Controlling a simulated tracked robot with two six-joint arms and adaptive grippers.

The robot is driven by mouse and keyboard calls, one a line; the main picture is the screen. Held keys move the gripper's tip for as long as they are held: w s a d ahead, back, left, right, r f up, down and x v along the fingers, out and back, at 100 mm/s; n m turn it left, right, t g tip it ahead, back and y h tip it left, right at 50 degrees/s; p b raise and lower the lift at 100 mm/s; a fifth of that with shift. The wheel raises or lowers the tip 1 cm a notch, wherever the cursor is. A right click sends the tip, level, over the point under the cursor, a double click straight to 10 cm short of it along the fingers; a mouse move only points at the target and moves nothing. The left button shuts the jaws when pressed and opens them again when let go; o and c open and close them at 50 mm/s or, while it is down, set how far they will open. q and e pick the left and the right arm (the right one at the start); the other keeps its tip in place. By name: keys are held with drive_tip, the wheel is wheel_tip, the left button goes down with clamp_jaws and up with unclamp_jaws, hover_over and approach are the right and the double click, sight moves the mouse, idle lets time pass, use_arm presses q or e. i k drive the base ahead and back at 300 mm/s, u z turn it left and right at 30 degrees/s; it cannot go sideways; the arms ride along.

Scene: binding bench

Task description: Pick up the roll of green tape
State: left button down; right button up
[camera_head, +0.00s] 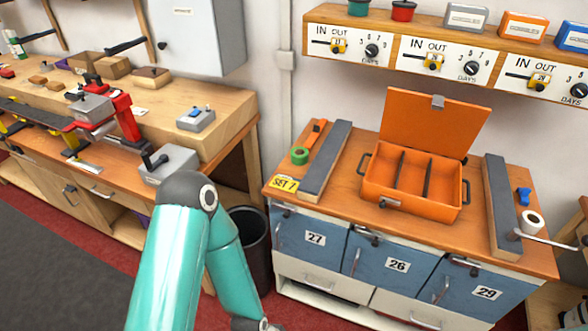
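The roll of green tape (300,156) lies at the left end of the wooden top of the blue cabinet, just behind the yellow SET 7 label (284,184). An orange-handled tool (316,130) lies right behind it, and a long grey bar (326,160) lies to its right. One teal arm of mine rises from the bottom, left of the middle, bends and runs down out of the frame. Its gripper is not visible. No other arm shows, so neither gripper is in view.
An open orange case (415,207) with dividers stands mid-cabinet. Right of it are another grey bar (502,205), a blue item (523,196) and a white roll (531,222). A shelf (390,22) with dials hangs above. A wooden workbench (232,108) and dark bin (250,240) are left.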

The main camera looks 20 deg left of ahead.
sight(299, 156)
drive_tip(key=k, duration=0.9)
drive_tip(key=u, duration=0.4)
drive_tip(key=i, duration=0.7)
drive_tip(key=u, duration=0.95)
drive_tip(key=i, duration=1.15)
drive_tip(key=z, duration=0.3)
